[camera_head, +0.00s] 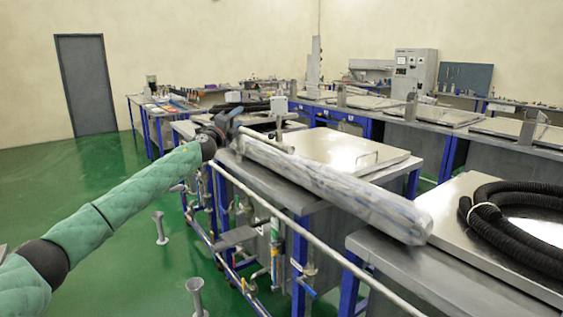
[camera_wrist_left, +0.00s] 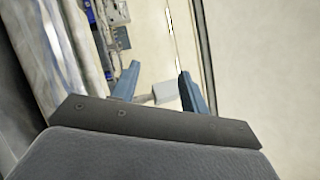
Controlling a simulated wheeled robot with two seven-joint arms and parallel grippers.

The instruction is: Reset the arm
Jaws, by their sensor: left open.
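My left arm, in a green quilted sleeve, reaches in from the left in the head view. Its left gripper (camera_head: 236,118) is at the far end of the arm, in front of the first metal workbench. In the left wrist view the two blue-grey fingers of this gripper (camera_wrist_left: 159,70) stand apart. A small pale grey block (camera_wrist_left: 166,92) shows between them, and I cannot tell how far beyond them it is. No held object shows. My right gripper is not in view.
A long plastic-wrapped roll (camera_head: 335,185) slants just right of the gripper and also shows in the wrist view (camera_wrist_left: 75,50). A silver lid (camera_head: 330,147) with a handle lies behind it. Black hose (camera_head: 500,232) is coiled at right. Green floor (camera_head: 100,185) is open at left.

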